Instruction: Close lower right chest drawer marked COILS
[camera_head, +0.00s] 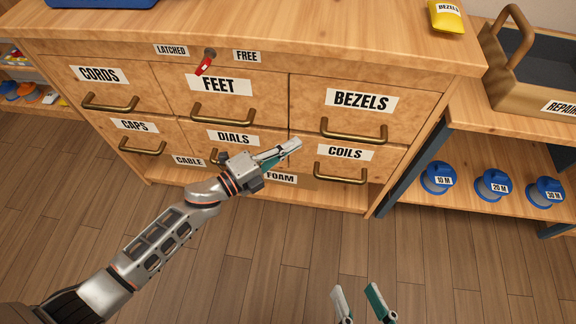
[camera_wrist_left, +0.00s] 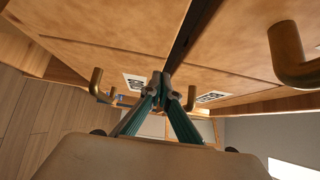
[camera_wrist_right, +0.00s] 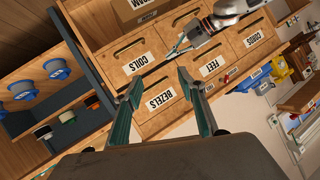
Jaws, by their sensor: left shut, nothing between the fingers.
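The lower right chest drawer (camera_head: 384,158) bears the COILS label (camera_head: 345,153) and a brass handle (camera_head: 340,175). Its label also shows in the right wrist view (camera_wrist_right: 137,65). Its front looks nearly level with its neighbours; I cannot tell whether a small gap remains. My left gripper (camera_head: 296,144) is shut and empty, at the left edge of the COILS front, beside the label. In the left wrist view its fingertips (camera_wrist_left: 165,80) are together near the drawer fronts by a dark seam; contact is unclear. My right gripper (camera_head: 360,290) is open and empty, over the floor in front.
The BEZELS drawer (camera_head: 310,85) is above and the DIALS drawer (camera_head: 234,137) is to the left, partly hidden by my left arm. A red lever (camera_head: 204,66) sits between LATCHED and FREE. Blue spools (camera_head: 437,178) stand on the right shelf. The front floor (camera_head: 270,260) is clear.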

